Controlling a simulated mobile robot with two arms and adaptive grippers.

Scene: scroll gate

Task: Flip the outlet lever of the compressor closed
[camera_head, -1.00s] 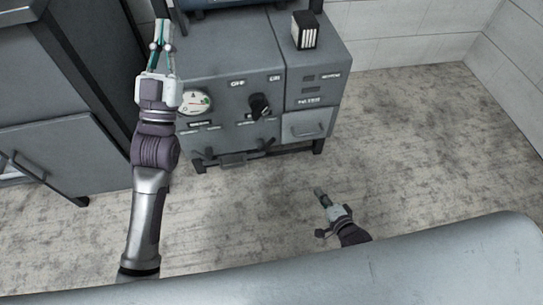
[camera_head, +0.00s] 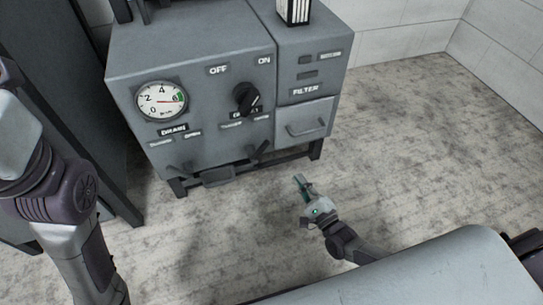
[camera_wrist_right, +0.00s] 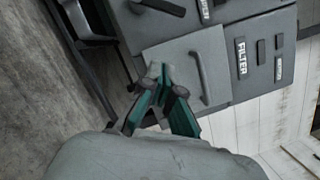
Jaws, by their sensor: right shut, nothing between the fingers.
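The compressor (camera_head: 205,65) is a grey cabinet with a gauge and a black OFF/ON knob (camera_head: 247,98). Below the knob's lower label, a small dark outlet lever (camera_head: 259,151) sits near the cabinet's bottom edge and slants up to the right. A dark lever at the top edge of the right wrist view (camera_wrist_right: 160,7) appears to be the same one. My right gripper (camera_head: 300,181) is shut and empty, below and right of the lever, apart from it in the head view. Its fingertips (camera_wrist_right: 161,72) show before the drawer front. My left arm is at the left; its fingers are out of view.
A drain lever (camera_head: 180,168) is at the lower left of the panel. A drawer (camera_head: 306,122) with a bar handle is right of the outlet lever. A dark cabinet (camera_head: 50,90) stands at left. The floor (camera_head: 400,150) at right is clear.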

